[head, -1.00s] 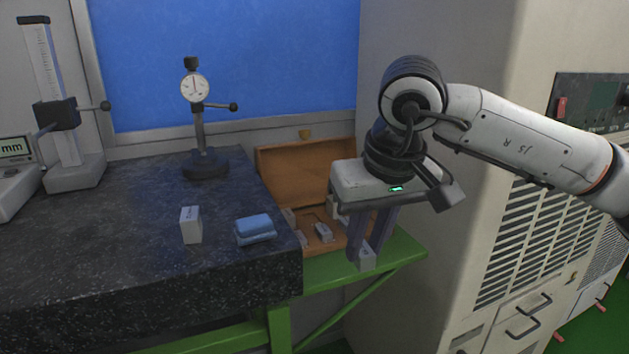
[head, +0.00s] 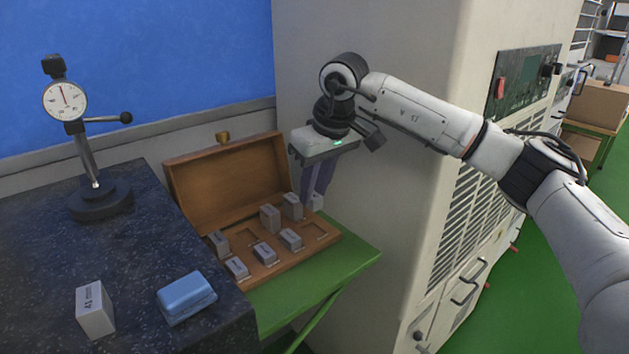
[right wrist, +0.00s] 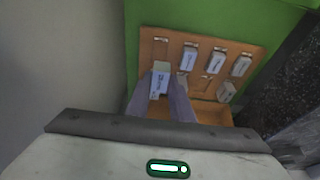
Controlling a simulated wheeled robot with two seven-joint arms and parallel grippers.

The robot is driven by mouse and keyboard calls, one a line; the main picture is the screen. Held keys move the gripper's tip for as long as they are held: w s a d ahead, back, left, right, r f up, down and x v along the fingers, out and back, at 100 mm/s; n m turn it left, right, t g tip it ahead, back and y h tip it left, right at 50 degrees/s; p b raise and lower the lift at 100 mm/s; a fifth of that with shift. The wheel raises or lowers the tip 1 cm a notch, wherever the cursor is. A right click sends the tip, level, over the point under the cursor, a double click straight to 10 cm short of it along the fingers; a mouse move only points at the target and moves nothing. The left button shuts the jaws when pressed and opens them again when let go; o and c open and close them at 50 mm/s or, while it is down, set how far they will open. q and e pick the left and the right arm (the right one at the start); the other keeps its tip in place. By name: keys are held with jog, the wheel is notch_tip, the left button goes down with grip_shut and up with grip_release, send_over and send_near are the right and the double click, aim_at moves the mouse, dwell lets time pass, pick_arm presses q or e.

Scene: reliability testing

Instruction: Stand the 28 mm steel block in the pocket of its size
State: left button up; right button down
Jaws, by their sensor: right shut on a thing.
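My right gripper (head: 318,200) is shut on a small grey steel block (head: 316,203), held at the back right end of the open wooden case (head: 322,243). In the right wrist view the held block (right wrist: 159,84) shows a label between the two fingers. Whether its lower end touches the case cannot be told. Several labelled blocks stand in the case's pockets, including one at the back (head: 270,218) and one at the front (head: 264,253). The front right pocket (head: 314,231) is empty and also shows in the wrist view (right wrist: 160,46). My left gripper is out of view.
The case rests on a green table (head: 350,262) beside a dark granite slab (head: 130,255). A large beige cabinet (head: 400,60) stands close on the right.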

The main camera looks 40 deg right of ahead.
aim_at(316, 209)
jog(key=shift+w+d+f, duration=0.15)
jog(key=shift+d+f, duration=0.15)
jog(key=shift+f+b, duration=0.25)
jog(key=shift+b, duration=0.1)
notch_tip(316, 209, down, 4)
jog(key=b, duration=0.4)
jog(key=shift+f, duration=0.4)
jog(key=shift+r, duration=0.1)
jog(key=shift+f, duration=0.65)
